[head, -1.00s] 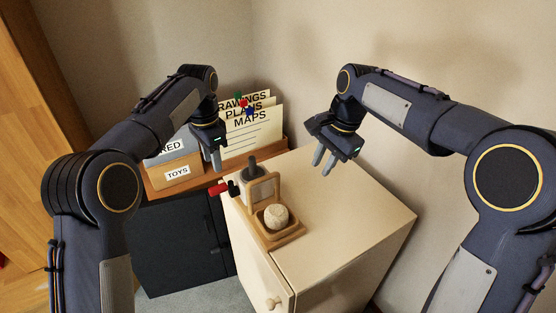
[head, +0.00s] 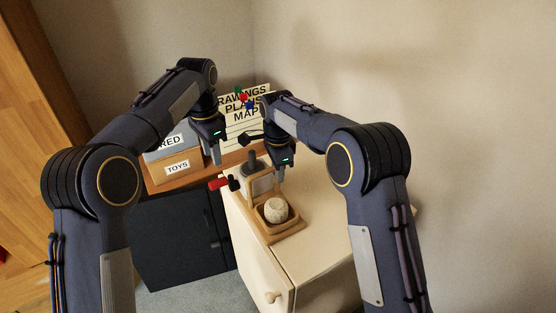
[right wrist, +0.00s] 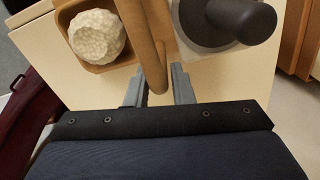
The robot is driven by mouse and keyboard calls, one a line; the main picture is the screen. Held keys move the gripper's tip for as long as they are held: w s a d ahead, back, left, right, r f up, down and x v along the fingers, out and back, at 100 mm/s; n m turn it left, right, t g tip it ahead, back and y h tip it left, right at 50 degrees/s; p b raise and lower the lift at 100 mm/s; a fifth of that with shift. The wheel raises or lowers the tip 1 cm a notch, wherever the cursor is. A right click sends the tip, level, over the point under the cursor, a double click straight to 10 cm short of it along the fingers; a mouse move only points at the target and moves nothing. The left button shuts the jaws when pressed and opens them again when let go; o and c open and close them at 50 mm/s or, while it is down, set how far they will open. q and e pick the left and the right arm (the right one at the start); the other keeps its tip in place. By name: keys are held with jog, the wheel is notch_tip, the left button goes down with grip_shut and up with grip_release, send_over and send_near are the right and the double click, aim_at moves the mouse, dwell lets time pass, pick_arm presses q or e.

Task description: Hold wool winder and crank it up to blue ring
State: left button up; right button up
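The wool winder (head: 283,233) stands on the cream cabinet, with a wooden base, a wooden arch, a dark upright knob (head: 251,158) and a pale wool ball (head: 276,209) in its tray. Its red crank handle (head: 218,183) sticks out to the left. My right gripper (head: 279,176) is at the arch; in the right wrist view its fingers (right wrist: 160,88) are apart, one on each side of the wooden bar (right wrist: 154,60). My left gripper (head: 211,157) hangs above the crank handle, clear of it; its finger gap is unclear. I cannot make out a blue ring.
Behind stand a box labelled TOYS (head: 177,167) and upright folders (head: 243,122) with small red, green and blue pieces before them. The cabinet top (head: 318,225) is clear to the right of the winder. A dark cabinet (head: 180,240) stands at the left.

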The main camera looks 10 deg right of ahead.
jog(key=shift+f, duration=0.9)
jog(key=shift+c, duration=0.3)
grip_shut()
dwell(0.6)
